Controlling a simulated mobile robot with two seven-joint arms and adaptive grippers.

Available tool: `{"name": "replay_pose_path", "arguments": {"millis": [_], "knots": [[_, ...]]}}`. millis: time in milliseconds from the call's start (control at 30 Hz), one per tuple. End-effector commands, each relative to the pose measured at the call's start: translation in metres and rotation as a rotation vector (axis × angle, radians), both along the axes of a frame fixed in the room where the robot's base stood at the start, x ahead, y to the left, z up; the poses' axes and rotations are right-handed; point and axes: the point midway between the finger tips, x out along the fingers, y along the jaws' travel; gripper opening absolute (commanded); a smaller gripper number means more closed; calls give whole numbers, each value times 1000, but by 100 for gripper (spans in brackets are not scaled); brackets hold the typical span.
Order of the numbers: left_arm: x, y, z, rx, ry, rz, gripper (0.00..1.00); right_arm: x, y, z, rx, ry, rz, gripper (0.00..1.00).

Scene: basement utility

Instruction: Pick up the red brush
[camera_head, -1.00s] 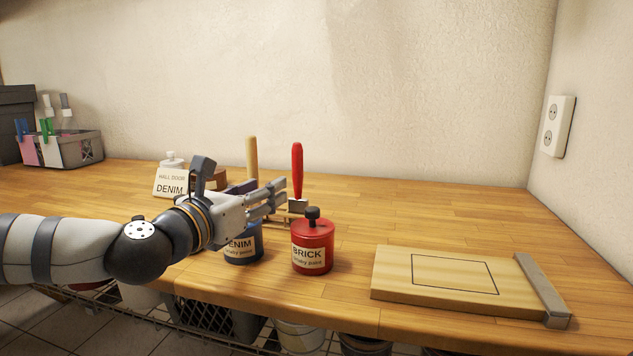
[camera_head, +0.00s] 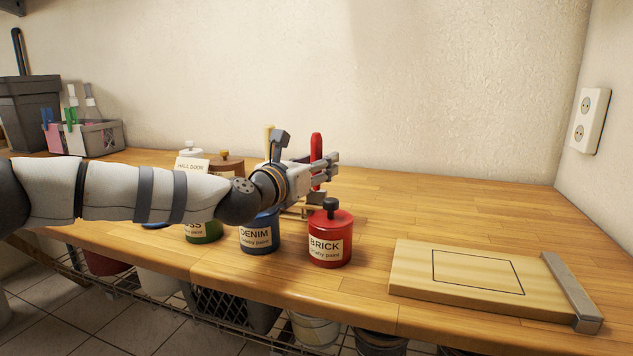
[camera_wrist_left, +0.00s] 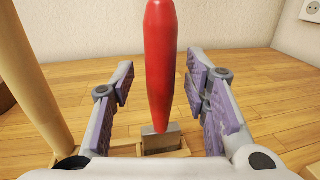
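The red brush (camera_head: 316,152) stands upright, handle up, in a low wooden holder (camera_head: 298,211) behind the paint jars. In the left wrist view the red handle (camera_wrist_left: 161,60) rises between the two fingers, with a metal ferrule below it at the holder. My left gripper (camera_head: 326,172) is at the brush's handle. In the left wrist view the gripper (camera_wrist_left: 163,98) is open, with gaps between the handle and the purple pads on both sides. My right gripper is not in view.
A wooden-handled brush (camera_wrist_left: 35,75) stands close left of my gripper. The red BRICK jar (camera_head: 330,238) and blue DENIM jar (camera_head: 259,236) stand in front. A board (camera_head: 480,280) lies at right. The counter behind it is clear.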

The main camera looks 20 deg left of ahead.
Motion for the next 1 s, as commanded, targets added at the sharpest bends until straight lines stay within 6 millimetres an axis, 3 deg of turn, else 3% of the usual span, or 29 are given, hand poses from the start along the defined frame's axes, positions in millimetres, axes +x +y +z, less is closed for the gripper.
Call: {"name": "replay_pose_path", "arguments": {"millis": [33, 200, 567, 767, 1000], "knots": [[0, 0, 0, 0, -1, 0, 33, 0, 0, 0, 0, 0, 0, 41], [0, 0, 0, 0, 0, 0, 0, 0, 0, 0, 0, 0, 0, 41], [0, 0, 4, 1, -2, 1, 0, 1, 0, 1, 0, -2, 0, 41], [-2, -1, 40, 0, -9, -1, 0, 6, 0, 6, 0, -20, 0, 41], [-55, 4, 107, -2, -24, 0, 0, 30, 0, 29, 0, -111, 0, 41]]}}
